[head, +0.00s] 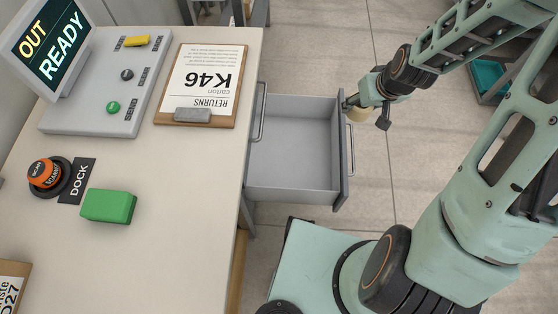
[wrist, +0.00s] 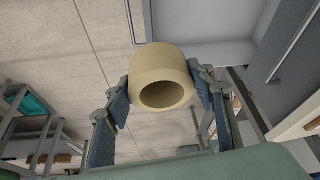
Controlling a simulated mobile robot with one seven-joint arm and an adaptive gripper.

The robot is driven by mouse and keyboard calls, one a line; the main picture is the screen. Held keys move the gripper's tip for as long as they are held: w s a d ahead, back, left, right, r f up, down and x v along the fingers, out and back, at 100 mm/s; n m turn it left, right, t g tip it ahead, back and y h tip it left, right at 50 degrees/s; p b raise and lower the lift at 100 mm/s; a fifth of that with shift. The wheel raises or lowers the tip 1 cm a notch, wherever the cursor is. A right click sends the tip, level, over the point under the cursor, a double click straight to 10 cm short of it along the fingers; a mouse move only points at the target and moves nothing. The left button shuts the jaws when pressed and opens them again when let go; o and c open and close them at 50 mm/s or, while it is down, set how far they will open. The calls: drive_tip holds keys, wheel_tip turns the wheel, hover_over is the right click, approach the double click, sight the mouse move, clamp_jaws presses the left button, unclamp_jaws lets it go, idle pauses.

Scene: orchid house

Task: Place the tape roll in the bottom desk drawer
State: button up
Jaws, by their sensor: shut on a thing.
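The tape roll (wrist: 160,62) is a tan, thick-walled ring, held between the two fingers of my gripper (wrist: 163,83) in the wrist view. In the head view my gripper (head: 358,103) is at the outer front edge of the open desk drawer, and only a small tan part of the roll (head: 357,115) shows. The open drawer (head: 292,150) is grey and looks empty; its front panel (head: 342,155) faces my arm. A closed drawer handle (head: 261,112) shows between it and the desk top. In the wrist view a grey drawer surface (wrist: 205,55) lies at upper right.
The desk top (head: 165,240) carries a console (head: 100,85), a clipboard (head: 200,85), a green block (head: 109,206) and an orange scanner button (head: 45,174). Tiled floor (head: 325,60) lies beyond the drawer. A teal bin (head: 488,78) stands on a rack at upper right.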

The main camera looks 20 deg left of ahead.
drive_tip(key=a+f+n+g+y+b, duration=0.1)
drive_tip(key=a+f+n+b, duration=0.1)
drive_tip(key=a+f+b, duration=0.35)
drive_tip(key=a+f+n+b, duration=0.2)
drive_tip(key=a+f, duration=0.1)
drive_tip(key=f, duration=0.6)
drive_tip(key=n+g+y+b, duration=0.1)
drive_tip(key=n+b, duration=0.3)
drive_tip(key=b, duration=0.6)
hover_over(283, 161)
drive_tip(key=d, duration=0.1)
drive_tip(key=f, duration=1.8)
drive_tip(key=shift+s+d+f, duration=0.15)
drive_tip(key=shift+s+d, duration=0.05)
drive_tip(key=shift+s, duration=0.15)
drive_tip(key=shift+f+b, duration=0.5)
drive_tip(key=shift+f, duration=1.8)
drive_tip(key=shift+f, duration=0.1)
drive_tip(key=shift+f, duration=0.15)
drive_tip(key=o, duration=1.4)
drive_tip(key=shift+c, duration=0.2)
drive_tip(key=shift+r, duration=0.2)
